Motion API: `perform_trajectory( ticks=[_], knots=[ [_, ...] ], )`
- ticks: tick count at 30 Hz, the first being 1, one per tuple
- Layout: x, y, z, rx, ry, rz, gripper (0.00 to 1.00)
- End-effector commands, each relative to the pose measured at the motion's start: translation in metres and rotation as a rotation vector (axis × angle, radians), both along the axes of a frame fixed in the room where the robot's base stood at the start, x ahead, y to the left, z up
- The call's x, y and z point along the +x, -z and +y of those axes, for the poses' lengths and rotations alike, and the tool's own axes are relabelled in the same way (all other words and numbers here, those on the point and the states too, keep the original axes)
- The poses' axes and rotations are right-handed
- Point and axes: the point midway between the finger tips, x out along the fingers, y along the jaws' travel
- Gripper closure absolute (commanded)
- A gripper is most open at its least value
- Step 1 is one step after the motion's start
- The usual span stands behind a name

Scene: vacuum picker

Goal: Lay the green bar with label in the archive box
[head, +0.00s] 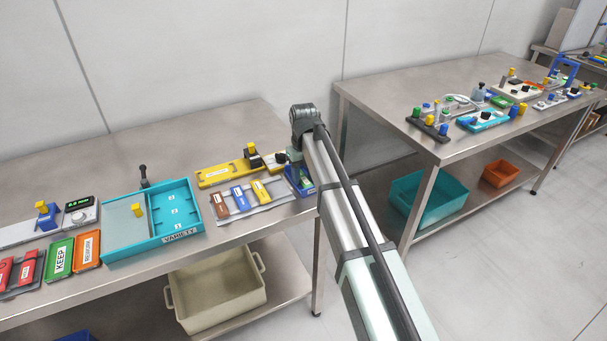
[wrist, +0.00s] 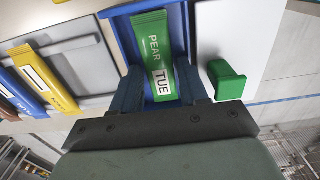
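The green bar (wrist: 154,55) reads "PEAR" and carries a white label "TUE". In the wrist view it lies lengthwise in a blue open box (wrist: 124,10). My gripper (wrist: 165,88) reaches down at the near end of the bar, its two dark fingers on either side. A sliver of blue shows between finger and bar, so the fingers look open. The finger tips are partly hidden. In the head view the blue box (head: 293,180) is at the right end of the left table, partly behind my arm. No box legibly reads "archive".
A white plate (wrist: 237,35) with a green knob (wrist: 226,80) is right of the blue box. A grey rack (head: 232,216) of wrapped bars is to the left. The cyan "VARIETY" box (head: 203,223) stands further left, beside the green "KEEP" tray (head: 59,259) and an orange tray (head: 87,250).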

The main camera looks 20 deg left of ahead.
Motion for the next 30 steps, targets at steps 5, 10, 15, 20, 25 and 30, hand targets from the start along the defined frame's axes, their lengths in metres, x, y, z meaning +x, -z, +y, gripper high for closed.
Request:
perform_trajectory(
  ticks=[5, 10, 15, 20, 25, 30],
  knots=[
    [0.000, -0.005, 0.000, 0.000, 0.000, 0.000, 0.56],
    [0.001, -0.026, 0.000, 0.001, 0.000, -0.002, 0.56],
    [0.001, -0.058, 0.001, 0.001, 0.000, -0.001, 0.56],
    [0.001, -0.086, 0.001, 0.001, 0.000, -0.001, 0.56],
    [0.001, -0.109, 0.000, 0.001, 0.000, -0.001, 0.56],
    [0.000, -0.120, 0.000, 0.001, 0.000, -0.001, 0.56]
  ],
)
